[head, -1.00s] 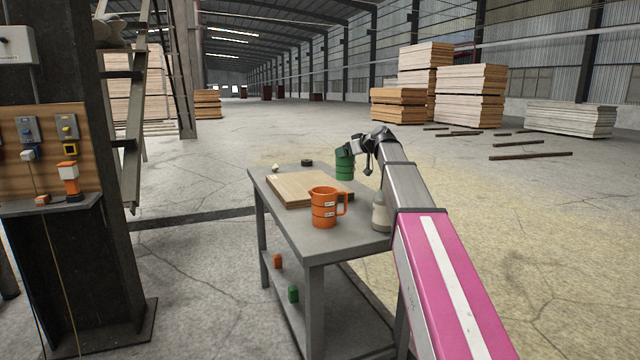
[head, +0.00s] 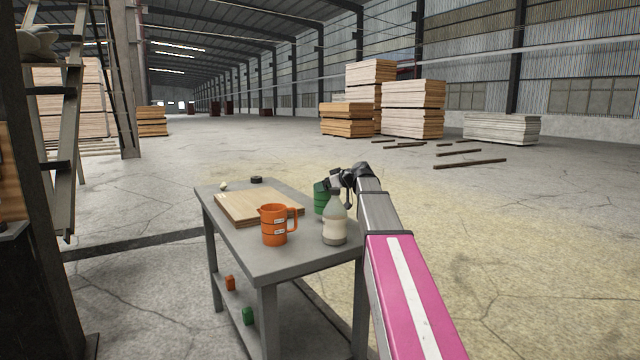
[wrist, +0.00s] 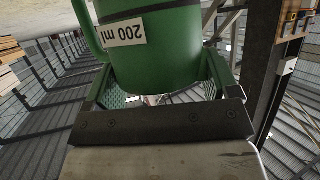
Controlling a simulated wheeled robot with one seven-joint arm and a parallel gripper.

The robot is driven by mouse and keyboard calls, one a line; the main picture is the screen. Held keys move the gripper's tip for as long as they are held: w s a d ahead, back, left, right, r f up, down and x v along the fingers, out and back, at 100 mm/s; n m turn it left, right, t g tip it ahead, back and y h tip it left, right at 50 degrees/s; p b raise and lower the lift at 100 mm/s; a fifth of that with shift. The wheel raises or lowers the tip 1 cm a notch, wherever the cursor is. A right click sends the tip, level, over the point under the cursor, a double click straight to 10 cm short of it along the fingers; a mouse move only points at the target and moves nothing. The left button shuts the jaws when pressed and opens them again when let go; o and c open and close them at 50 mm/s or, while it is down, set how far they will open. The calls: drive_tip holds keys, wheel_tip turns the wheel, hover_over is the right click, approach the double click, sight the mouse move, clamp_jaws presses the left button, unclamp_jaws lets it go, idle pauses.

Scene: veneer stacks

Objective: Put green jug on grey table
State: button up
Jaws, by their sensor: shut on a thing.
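The green jug (head: 320,197) is at the right rear part of the grey table (head: 300,265) in the head view, partly hidden behind a grey bottle. My gripper (head: 338,186) is shut on it. I cannot tell whether the jug's base touches the tabletop. In the wrist view the green jug (wrist: 160,50) fills the space between the two fingers of my gripper (wrist: 160,82), with a white "200 ml" label and part of its handle showing.
An orange jug (head: 273,226) stands at the table's front, with the grey bottle (head: 335,228) to its right. Wooden boards (head: 250,207) lie behind. A black round item (head: 257,180) is at the back. The lower shelf holds small orange (head: 230,283) and green (head: 247,315) items.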

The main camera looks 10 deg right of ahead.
sight(326, 194)
drive_tip(key=shift+f, duration=2)
drive_tip(key=o, duration=1.4)
drive_tip(key=shift+f, duration=0.1)
drive_tip(key=shift+c, duration=0.2)
drive_tip(key=v, duration=1.2)
